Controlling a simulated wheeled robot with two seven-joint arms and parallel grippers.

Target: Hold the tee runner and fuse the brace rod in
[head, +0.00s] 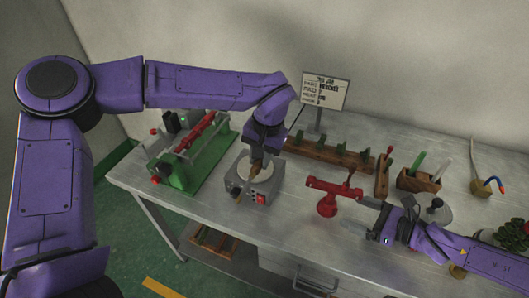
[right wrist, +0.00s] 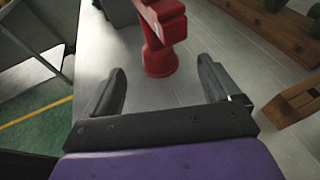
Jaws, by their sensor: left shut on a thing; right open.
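A red tee-shaped piece (head: 328,195) stands upright on the table, right of centre; I cannot tell whether it is the tee runner or a stand. It also shows in the right wrist view (right wrist: 160,45), beyond and between the fingertips. My right gripper (head: 361,216) is open and empty just to its right, its fingers (right wrist: 162,78) apart and not around it. My left gripper (head: 254,160) points down over the grey box with a round pale top (head: 262,187). It is shut on a thin brown piece (head: 238,214), mostly hidden. I cannot make out the brace rod for certain.
A green fixture with a red bar (head: 188,160) stands at the left. A brown wooden rack (head: 330,155) lies along the back, below a sign (head: 325,92). A wooden holder with pens (head: 418,182) is at the right. The table's front centre is clear.

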